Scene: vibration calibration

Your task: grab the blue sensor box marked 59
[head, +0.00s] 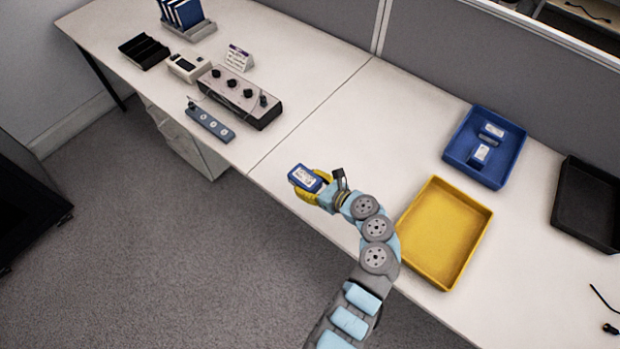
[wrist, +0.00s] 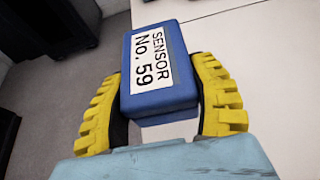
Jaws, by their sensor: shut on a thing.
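The blue sensor box (wrist: 178,95) has a white label reading "SENSOR No. 59" in the wrist view. My gripper (wrist: 165,95) has its two yellow ribbed fingers against the box's left and right sides and is shut on it. In the head view the blue box (head: 306,178) is in my gripper (head: 310,186), near the front edge of the white table. The label faces up there. Whether the box is clear of the table is hard to tell.
A yellow tray (head: 412,232) stands empty right of my arm. A blue tray (head: 458,153) behind it holds other small boxes with white labels. A black tray (head: 588,217) is at the far right. A long device with black knobs (head: 232,98) and a blue strip (head: 209,124) lie at left.

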